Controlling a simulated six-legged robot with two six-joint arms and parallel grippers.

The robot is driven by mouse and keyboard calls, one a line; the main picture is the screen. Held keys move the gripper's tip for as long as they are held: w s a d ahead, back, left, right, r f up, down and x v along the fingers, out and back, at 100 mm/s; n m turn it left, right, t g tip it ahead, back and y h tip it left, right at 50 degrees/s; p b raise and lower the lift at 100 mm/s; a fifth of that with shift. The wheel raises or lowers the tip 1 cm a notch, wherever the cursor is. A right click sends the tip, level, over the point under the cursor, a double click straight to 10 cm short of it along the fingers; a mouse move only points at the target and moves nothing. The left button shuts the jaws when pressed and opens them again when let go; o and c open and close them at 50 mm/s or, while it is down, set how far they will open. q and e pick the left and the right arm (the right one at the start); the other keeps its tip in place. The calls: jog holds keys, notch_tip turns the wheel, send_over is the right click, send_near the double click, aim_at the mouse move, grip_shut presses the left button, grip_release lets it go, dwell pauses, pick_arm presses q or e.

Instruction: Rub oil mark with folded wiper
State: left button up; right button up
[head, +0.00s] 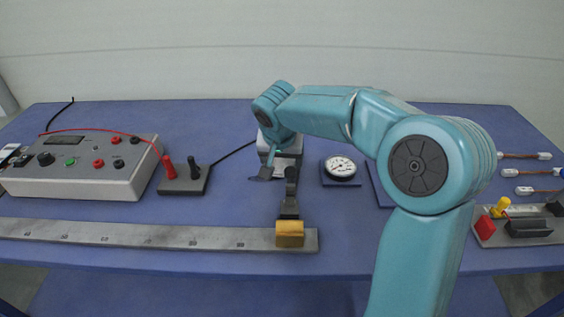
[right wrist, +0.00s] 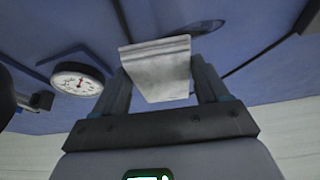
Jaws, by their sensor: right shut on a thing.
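My right gripper (head: 276,164) reaches down over the middle of the blue table. In the right wrist view its two fingers are shut on the folded wiper (right wrist: 158,68), a pale grey-white pad. In the head view the gripper hides most of the wiper. The oil mark (head: 260,177) is a dark patch on the table just left of the gripper. In the right wrist view the mark (right wrist: 207,27) shows beyond the wiper's upper right edge, partly covered by it. I cannot tell whether the wiper touches the table. My left gripper is out of view.
A round dial gauge (head: 340,167) stands close to the right of the gripper. A steel ruler (head: 150,235) with a yellow block (head: 290,234) lies along the front. A control box (head: 80,167) and a red-and-black terminal block (head: 184,180) are at left. A tray of parts (head: 520,228) is at right.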

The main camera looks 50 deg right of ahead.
aim_at(282, 163)
jog(key=shift+r+p, duration=0.3)
jog(key=shift+r, duration=0.4)
jog(key=shift+s+r+p, duration=0.1)
jog(key=shift+r+p, duration=0.45)
jog(key=shift+r, duration=0.35)
